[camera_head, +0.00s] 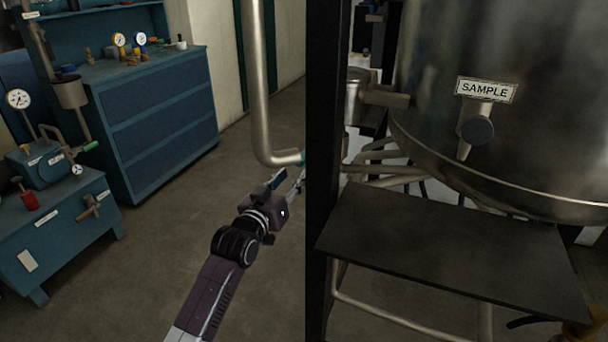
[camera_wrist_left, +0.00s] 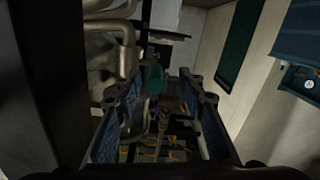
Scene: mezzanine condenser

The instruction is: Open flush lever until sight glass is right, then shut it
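My left gripper (camera_head: 288,184) reaches up from the bottom of the head view to just below the bent end of a pale pipe (camera_head: 258,90). A small teal part (camera_head: 302,158) shows at that pipe's end, partly hidden by a dark post. In the left wrist view my left gripper (camera_wrist_left: 160,115) is open, its blue-padded fingers apart. A teal part (camera_wrist_left: 155,78) lies between and beyond the fingertips; I cannot tell whether it is the flush lever or whether they touch. I cannot make out a sight glass. My right gripper is not in view.
The dark upright post (camera_head: 328,120) stands close on the right of my left gripper. A large metal tank (camera_head: 540,130) with a SAMPLE label (camera_head: 486,90) and a dark shelf (camera_head: 450,245) are to the right. A blue cabinet (camera_head: 160,110) stands at left, with open floor between.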

